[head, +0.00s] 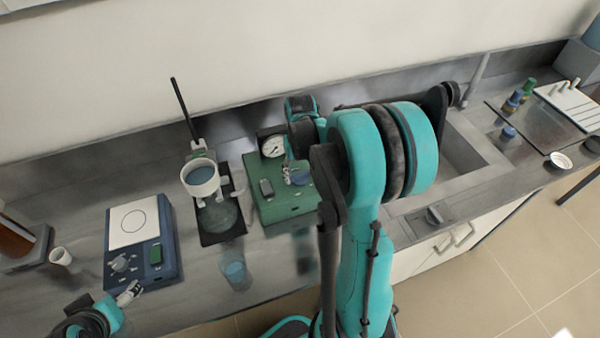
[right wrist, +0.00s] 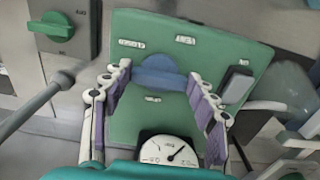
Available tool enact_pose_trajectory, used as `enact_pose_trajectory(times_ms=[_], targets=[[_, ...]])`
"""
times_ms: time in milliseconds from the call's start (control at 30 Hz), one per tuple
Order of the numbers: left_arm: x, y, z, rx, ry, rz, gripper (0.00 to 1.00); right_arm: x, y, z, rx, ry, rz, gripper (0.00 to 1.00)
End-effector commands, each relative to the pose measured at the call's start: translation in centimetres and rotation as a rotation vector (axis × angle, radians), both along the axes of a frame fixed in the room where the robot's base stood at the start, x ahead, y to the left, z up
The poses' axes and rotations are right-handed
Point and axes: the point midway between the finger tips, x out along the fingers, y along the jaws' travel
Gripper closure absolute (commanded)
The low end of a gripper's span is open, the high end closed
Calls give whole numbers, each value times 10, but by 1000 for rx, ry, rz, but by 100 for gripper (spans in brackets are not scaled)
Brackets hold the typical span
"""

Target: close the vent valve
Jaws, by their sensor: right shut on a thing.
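A green box (head: 285,207) stands on the bench with a round white-faced gauge (head: 273,146) at its back. A blue knob (head: 300,178), which looks like the vent valve, is on its top face. My right gripper (head: 295,171) reaches down over the box. In the right wrist view the blue knob (right wrist: 158,72) lies between the two purple-padded fingers, and the gripper (right wrist: 157,80) is shut on it.
A stand (head: 222,218) holding a white bowl (head: 201,179) is left of the box, with a clear beaker (head: 235,270) in front. A blue hotplate-like device (head: 140,247) and a small white cup (head: 61,256) are further left. A sink (head: 462,150) is to the right.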

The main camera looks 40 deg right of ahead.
Motion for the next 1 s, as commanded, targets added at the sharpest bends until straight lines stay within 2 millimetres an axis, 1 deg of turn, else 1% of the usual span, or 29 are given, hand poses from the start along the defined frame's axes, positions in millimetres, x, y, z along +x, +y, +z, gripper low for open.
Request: enact_pose_trajectory(times_ms=[500,533,567,600,900,1000], targets=[[0,0,0,0,0,0,22,0,0,0,0,-1,22,71],[0,0,0,0,0,0,22,0,0,0,0,-1,22,39],[0,0,0,0,0,0,22,0,0,0,0,-1,21,31],[0,0,0,0,0,0,22,0,0,0,0,-1,21,21],[0,0,0,0,0,0,22,0,0,0,0,0,20,21],[0,0,0,0,0,0,22,0,0,6,0,0,20,21]])
